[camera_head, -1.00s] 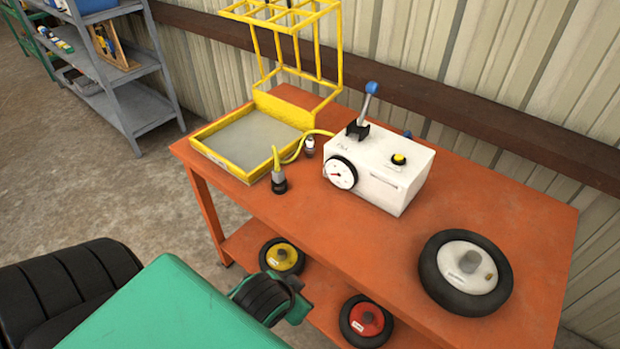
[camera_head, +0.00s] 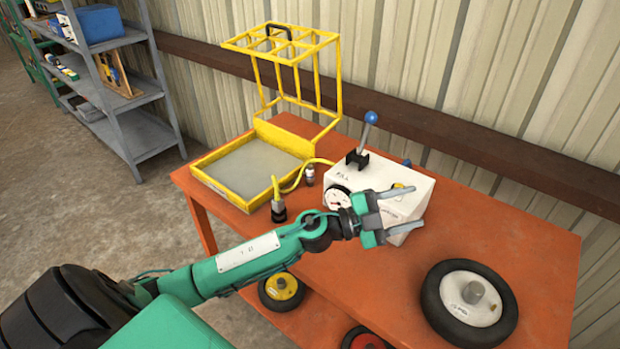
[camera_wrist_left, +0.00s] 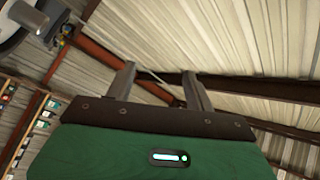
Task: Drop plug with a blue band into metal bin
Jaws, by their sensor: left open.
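My left gripper (camera_head: 416,208) is open and empty. It is in front of the white box with the gauge and lever and hides part of it. In the left wrist view its two fingers (camera_wrist_left: 160,80) stand apart with nothing between them, against the roof. A dark plug-like connector (camera_head: 278,208) on a yellow hose stands on the orange table, left of the gripper. A smaller grey and dark plug-like piece (camera_head: 309,176) stands behind it. I cannot make out a blue band on either. I see nothing that is clearly a metal bin. My right gripper is not in view.
The orange table (camera_head: 480,222) holds the white box (camera_head: 345,180) with its upright blue-knobbed lever, a yellow-framed tray (camera_head: 222,198) with its cage raised, and a black-tyred wheel (camera_head: 470,305). More wheels are on its lower shelf. Grey shelves (camera_head: 140,135) stand at left.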

